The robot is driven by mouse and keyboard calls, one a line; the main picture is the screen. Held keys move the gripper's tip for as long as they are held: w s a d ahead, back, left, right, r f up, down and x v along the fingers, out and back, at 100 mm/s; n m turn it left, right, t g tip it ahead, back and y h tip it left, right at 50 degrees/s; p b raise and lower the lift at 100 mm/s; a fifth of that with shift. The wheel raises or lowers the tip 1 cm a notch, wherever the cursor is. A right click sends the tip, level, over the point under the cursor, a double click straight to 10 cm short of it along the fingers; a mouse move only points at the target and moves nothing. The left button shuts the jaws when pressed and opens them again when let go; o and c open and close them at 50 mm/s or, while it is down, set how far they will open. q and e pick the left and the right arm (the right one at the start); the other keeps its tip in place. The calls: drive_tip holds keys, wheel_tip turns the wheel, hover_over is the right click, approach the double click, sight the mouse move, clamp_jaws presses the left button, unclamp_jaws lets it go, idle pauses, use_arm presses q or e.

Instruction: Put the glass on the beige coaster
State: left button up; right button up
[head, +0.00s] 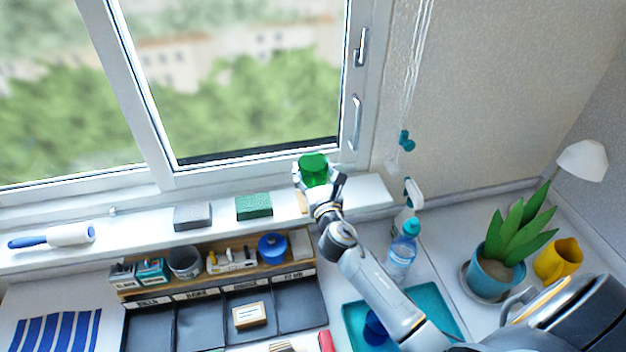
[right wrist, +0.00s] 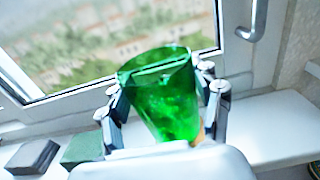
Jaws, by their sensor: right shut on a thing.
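A green glass (head: 313,168) is held by my right gripper (head: 318,186) over the window sill, near the window frame. In the right wrist view the glass (right wrist: 164,98) stands slightly tilted between the two fingers of the gripper (right wrist: 163,108), which are shut on it. A small tan edge, perhaps the beige coaster (head: 301,202), shows beside the gripper on the sill. It also shows as a tan patch (right wrist: 198,138) just behind the glass's lower right side. Most of it is hidden, and I cannot tell whether the glass touches it. My left gripper is not in view.
On the sill (head: 366,192) lie a green sponge-like block (head: 254,206), a grey block (head: 192,217) and a lint roller (head: 55,237). Below stands an organizer shelf (head: 215,270) with small items. A spray bottle (head: 411,196) and a blue-capped bottle (head: 402,250) stand close to my right arm.

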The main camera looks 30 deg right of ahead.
wheel_tip(320, 180, down, 3)
drive_tip(key=shift+w+f+b, duration=0.1)
drive_tip(key=shift+w+b, duration=0.05)
drive_tip(key=shift+b, duration=0.35)
drive_tip(key=shift+f, duration=0.1)
drive_tip(key=shift+f, duration=0.15)
drive_tip(key=o, duration=1.5)
drive_tip(key=shift+c, duration=0.2)
